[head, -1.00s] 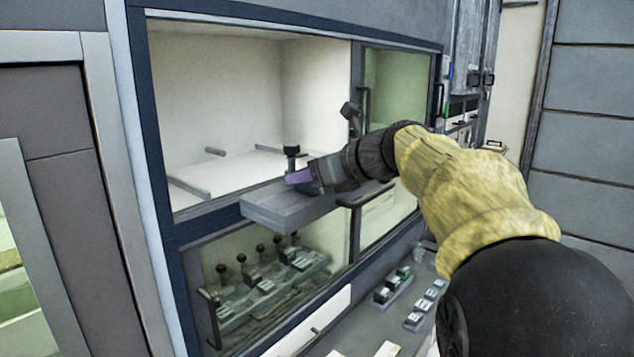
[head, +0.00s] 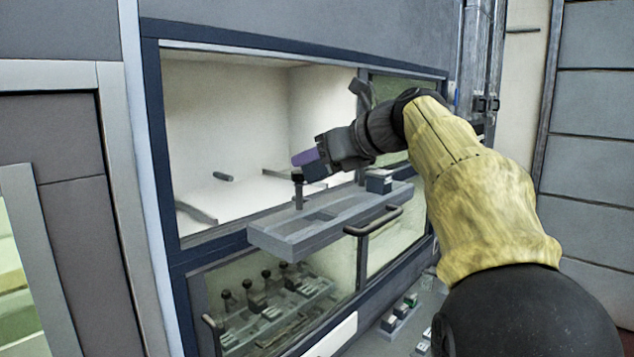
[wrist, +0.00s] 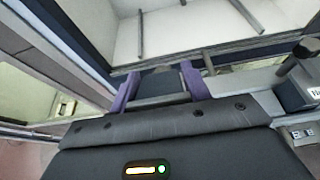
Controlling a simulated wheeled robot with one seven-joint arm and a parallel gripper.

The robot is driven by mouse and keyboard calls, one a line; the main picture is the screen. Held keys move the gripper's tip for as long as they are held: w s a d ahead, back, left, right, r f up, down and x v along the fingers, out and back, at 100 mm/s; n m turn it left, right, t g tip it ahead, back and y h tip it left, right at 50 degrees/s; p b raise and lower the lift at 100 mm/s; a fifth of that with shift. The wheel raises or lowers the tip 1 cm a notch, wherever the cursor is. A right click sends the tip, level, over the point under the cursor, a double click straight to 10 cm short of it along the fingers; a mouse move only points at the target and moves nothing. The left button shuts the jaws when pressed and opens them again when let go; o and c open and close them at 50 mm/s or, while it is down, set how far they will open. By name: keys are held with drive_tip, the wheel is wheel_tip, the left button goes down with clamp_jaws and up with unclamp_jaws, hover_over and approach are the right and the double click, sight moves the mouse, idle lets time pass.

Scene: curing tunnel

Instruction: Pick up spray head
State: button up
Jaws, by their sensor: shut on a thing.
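My gripper (head: 308,160), with purple fingertips, is raised above the grey tray (head: 280,238) in front of the open upper chamber. It is shut on a small dark block, which I take as the spray head (head: 316,172). In the wrist view the dark block (wrist: 162,84) sits between the two purple fingers (wrist: 160,92). The block appears clear of the tray. The fingers and wrist hide part of it, so its full shape does not show.
A dark post with a knob (head: 298,192) stands on the tray, close below my gripper. A labelled block (head: 379,181) sits at the tray's right end. A handle (head: 372,221) sticks out in front. The upper chamber (head: 230,120) is mostly empty.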

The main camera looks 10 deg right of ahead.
wheel_tip(320, 180, up, 10)
drive_tip(key=shift+f+p, duration=0.2)
drive_tip(key=shift+p, duration=1.05)
